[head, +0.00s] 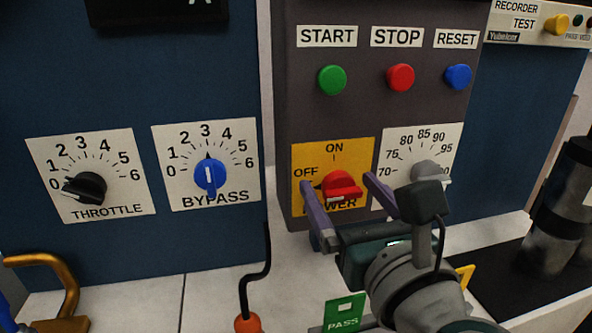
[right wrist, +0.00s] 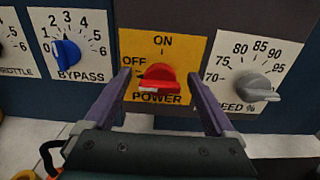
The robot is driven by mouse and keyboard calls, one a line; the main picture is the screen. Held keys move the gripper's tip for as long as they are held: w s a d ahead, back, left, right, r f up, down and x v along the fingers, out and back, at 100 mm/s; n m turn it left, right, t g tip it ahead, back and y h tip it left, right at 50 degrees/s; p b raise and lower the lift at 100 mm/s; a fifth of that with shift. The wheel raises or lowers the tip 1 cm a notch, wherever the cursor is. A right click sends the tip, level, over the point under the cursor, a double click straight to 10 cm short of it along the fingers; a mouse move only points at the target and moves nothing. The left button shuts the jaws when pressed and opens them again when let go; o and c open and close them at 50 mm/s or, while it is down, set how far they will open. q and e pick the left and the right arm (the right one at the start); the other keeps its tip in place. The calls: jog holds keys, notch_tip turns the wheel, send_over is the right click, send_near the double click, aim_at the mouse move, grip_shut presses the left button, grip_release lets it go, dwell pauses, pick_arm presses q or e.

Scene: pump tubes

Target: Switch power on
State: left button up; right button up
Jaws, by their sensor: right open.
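The red power knob (head: 341,186) is on a yellow plate (head: 362,150) marked OFF at left, ON at top and POWER below. The knob lies roughly sideways, on the OFF side rather than up at ON; its exact pointer is hard to read. It also shows in the right wrist view (right wrist: 158,77). My right gripper (head: 338,182) is open, its two purple fingers on either side of the knob with gaps between; in the right wrist view the gripper (right wrist: 163,75) straddles the knob. The fingers hide part of the plate's edges. My left gripper is not in view.
The grey speed knob (head: 425,172) is close right of my right finger. Green start (head: 332,80), red stop (head: 400,77) and blue reset (head: 457,77) buttons are above. The blue bypass knob (head: 209,174) and black throttle knob (head: 86,188) are left. A black cable (head: 254,276) hangs below.

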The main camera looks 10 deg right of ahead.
jog(key=shift+w, duration=0.35)
jog(key=c, duration=1.4)
